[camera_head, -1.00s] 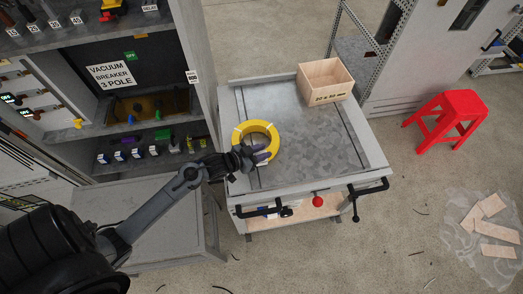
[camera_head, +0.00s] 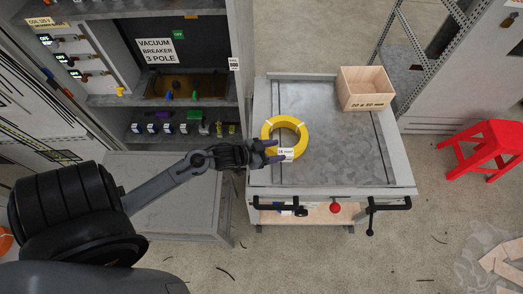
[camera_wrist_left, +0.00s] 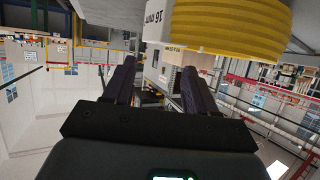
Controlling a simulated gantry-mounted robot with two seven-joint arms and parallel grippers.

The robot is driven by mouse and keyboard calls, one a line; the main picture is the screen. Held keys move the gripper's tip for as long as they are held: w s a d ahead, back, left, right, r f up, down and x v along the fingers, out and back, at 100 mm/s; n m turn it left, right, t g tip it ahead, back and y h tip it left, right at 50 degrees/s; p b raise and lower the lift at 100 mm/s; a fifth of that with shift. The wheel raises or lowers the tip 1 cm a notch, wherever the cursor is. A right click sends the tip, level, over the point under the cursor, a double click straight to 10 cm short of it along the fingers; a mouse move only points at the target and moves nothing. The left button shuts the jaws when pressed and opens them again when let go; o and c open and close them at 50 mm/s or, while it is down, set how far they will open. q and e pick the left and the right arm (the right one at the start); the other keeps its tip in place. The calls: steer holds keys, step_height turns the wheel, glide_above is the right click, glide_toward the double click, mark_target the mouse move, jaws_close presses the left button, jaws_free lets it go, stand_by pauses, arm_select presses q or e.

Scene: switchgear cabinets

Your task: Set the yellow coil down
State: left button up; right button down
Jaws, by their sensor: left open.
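The yellow coil (camera_head: 303,133) lies flat on the grey metal top of the cart (camera_head: 340,165), near its left side. A white label on its front edge faces me. My left gripper (camera_head: 275,151) is open at the coil's front left edge, with its dark fingers pointing right toward the label. In the left wrist view the coil (camera_wrist_left: 235,30) fills the upper right, beyond the spread fingers (camera_wrist_left: 158,82), and nothing is clearly held between them. Whether a finger touches the coil I cannot tell. My right gripper is not in view.
A wooden box (camera_head: 366,90) stands at the cart's back right corner. The open switchgear cabinet (camera_head: 165,110) is at left, a red stool (camera_head: 485,148) at right. The cart top's middle and right are clear.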

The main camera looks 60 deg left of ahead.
arm_select(q)
steer(key=s+d+r+g+y, duration=0.1)
steer(key=s+d+r+g, duration=0.1)
steer(key=s+d+g, duration=0.2)
steer(key=s+d+r+n+g+y, duration=0.1)
steer(key=s+d+r+g+y, duration=0.1)
steer(key=s+d+g, duration=0.3)
steer(key=s+d, duration=0.3)
steer(key=s, duration=0.4)
steer(key=shift+s+r, duration=0.3)
steer(key=shift+s, duration=0.1)
